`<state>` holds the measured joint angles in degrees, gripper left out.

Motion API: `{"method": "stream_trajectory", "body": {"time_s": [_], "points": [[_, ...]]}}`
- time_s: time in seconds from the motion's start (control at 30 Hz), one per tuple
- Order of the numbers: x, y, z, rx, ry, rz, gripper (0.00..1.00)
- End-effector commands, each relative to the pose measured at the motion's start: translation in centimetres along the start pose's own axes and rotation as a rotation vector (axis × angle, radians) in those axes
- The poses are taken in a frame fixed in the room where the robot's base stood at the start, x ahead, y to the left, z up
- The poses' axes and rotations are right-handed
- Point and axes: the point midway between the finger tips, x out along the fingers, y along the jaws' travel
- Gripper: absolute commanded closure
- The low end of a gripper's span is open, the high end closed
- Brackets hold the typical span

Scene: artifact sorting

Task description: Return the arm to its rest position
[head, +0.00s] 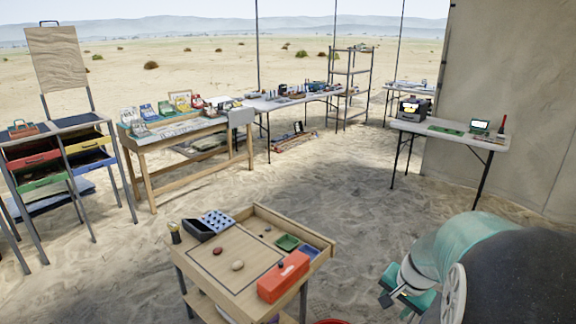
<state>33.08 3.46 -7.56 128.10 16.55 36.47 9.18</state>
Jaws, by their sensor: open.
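My arm (470,240), teal and black, fills the lower right corner of the head view. It is folded close to my body. My gripper (397,300) is at its end, right of the small wooden table (215,272) and clear of it. The gripper is open, and I see nothing between its fingers. Part of the gripper is cut off or hidden at the bottom edge.
The small table holds a dark tray (197,230), stones (237,265), a green tray (287,242), a blue tray (310,252) and an orange box (284,277). A drawer rack (37,160) stands left, a wooden desk (190,125) behind, a white table (455,137) right. Sand between is open.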

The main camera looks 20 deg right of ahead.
Motion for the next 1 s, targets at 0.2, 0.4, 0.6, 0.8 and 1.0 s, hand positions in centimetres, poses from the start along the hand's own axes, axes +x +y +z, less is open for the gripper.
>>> {"method": "stream_trajectory", "body": {"time_s": [0.2,0.4,0.6,0.8,1.0], "points": [[-5.9,-6.1,6.7,-0.314,0.027,-0.054,0.57],[-10.5,-8.9,13.2,-0.587,0.063,-0.091,0.57],[-14.4,-9.5,19.4,-0.848,0.116,-0.12,0.57],[-16.7,-8.7,23.4,-1.031,0.166,-0.135,0.57],[-17.1,-8.3,24.3,-1.078,0.18,-0.135,0.57]]}}
